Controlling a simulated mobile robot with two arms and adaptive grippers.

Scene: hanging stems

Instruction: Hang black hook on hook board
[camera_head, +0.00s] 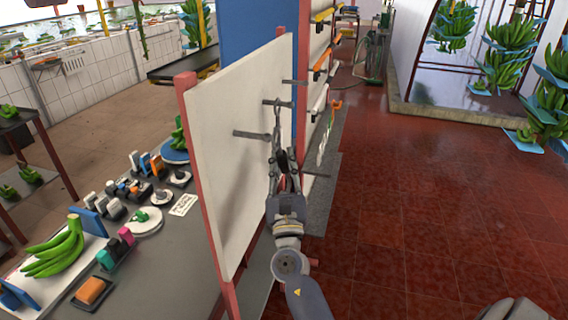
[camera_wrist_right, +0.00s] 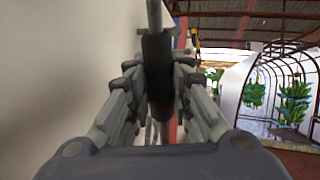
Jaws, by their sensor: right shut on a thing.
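The white hook board (camera_head: 225,140) stands upright between red posts, with several dark pegs sticking out of its right face. One peg (camera_head: 250,134) is at the left and another peg (camera_head: 285,103) is higher up. My right gripper (camera_head: 285,165) is beside the board face, shut on the black hook (camera_head: 277,122), which points up toward the higher peg. I cannot tell whether hook and peg touch. My left gripper is not in view.
Left of the board, a grey table (camera_head: 165,285) carries green bananas (camera_head: 58,250), an orange block (camera_head: 92,290) and several small items. Another rack with coloured bars (camera_head: 322,62) stands behind the board. The red tiled floor (camera_head: 420,220) at right is open.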

